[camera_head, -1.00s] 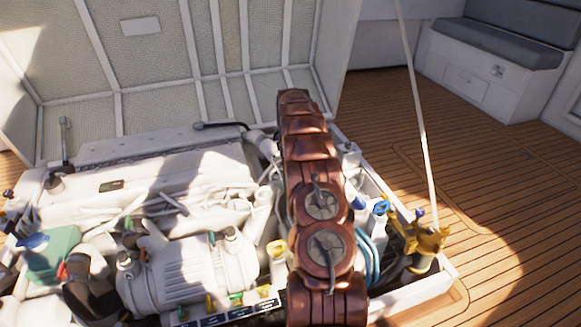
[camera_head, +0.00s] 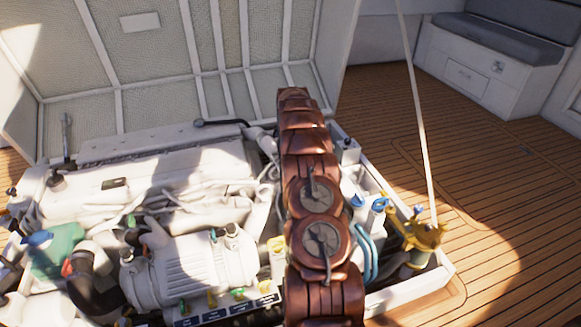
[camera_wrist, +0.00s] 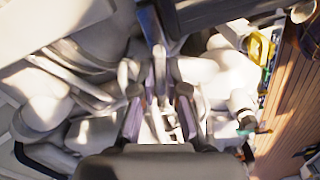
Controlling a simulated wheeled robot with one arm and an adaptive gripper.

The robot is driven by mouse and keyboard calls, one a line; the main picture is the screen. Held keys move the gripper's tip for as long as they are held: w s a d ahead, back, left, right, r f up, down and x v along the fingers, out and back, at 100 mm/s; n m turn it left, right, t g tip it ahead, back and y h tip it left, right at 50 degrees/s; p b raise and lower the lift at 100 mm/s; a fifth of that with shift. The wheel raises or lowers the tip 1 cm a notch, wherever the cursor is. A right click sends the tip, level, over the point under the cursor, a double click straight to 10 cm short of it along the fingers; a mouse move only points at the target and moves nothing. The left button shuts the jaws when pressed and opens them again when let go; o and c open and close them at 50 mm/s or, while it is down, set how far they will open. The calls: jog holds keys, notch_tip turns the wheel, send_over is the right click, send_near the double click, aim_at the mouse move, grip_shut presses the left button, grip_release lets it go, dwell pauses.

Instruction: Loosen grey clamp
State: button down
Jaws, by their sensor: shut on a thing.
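In the wrist view, my gripper (camera_wrist: 160,92) reaches into the engine bay with its two dark fingers close together. They are shut on a small pale grey part (camera_wrist: 159,64), which appears to be the grey clamp. Its outline is hard to separate from the pale pipes around it. In the head view, my copper-coloured arm stretches over the bay, and the gripper and clamp cannot be made out there.
The white engine (camera_head: 190,272) with hoses and pipes fills the bay. A bronze fitting (camera_head: 422,238) and blue hoses (camera_head: 368,245) stand right of my arm. The raised hatch lid (camera_head: 150,65) is behind. Wooden deck (camera_head: 500,200) lies clear at the right.

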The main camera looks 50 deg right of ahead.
dwell(0.3)
jog(key=c, duration=1.2)
grip_release()
jog(key=shift+r, duration=0.1)
notch_tip(320, 180, up, 12)
